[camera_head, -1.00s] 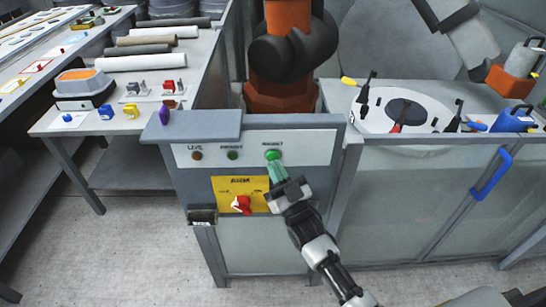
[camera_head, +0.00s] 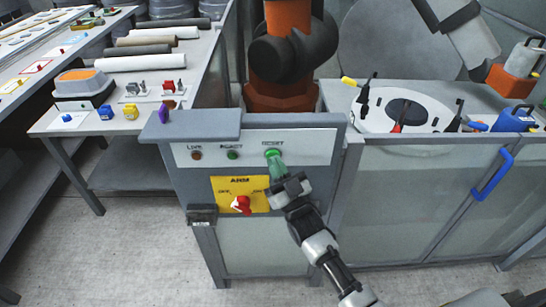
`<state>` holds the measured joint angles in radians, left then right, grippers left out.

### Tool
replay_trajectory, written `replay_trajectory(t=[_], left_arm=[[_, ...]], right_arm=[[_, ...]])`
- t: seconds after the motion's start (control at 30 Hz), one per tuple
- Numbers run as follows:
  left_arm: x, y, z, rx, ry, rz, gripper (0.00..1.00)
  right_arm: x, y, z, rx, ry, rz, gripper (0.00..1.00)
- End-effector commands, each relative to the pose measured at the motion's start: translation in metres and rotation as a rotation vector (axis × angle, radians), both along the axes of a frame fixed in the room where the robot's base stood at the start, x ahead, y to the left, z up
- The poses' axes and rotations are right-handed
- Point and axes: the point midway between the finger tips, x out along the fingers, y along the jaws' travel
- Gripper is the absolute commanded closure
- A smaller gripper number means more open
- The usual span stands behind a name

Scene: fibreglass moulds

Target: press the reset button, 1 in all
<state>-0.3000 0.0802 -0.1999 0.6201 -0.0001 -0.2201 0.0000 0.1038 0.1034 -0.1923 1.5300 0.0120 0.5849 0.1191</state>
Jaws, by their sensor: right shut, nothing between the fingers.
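The green reset button (camera_head: 272,153) sits at the right of a white strip on the grey control panel (camera_head: 192,178), under a small label. My right gripper (camera_head: 276,167) is shut and empty. Its green-tinted fingertips are right at the lower edge of the button; I cannot tell whether they touch it or press it in. My right arm comes up from the bottom right. My left gripper is not in view.
A brown lamp (camera_head: 196,155) and a smaller green button (camera_head: 233,154) are on the same strip. A red rotary switch (camera_head: 241,204) sits on a yellow plate (camera_head: 227,186) below. An orange robot arm (camera_head: 287,70) stands behind the panel. A long workbench (camera_head: 206,60) is at left.

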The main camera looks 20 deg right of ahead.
Motion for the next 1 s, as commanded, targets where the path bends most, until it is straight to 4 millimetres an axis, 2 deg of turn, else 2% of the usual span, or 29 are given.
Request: replay_trajectory(t=[0.67, 1.0], left_arm=[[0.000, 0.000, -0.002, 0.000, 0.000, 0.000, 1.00], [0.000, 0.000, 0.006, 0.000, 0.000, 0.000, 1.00]], right_arm=[[0.004, -0.001, 0.000, 0.000, 0.001, 0.000, 1.00], [-0.010, 0.003, 0.000, 0.000, 0.002, 0.000, 1.00]])
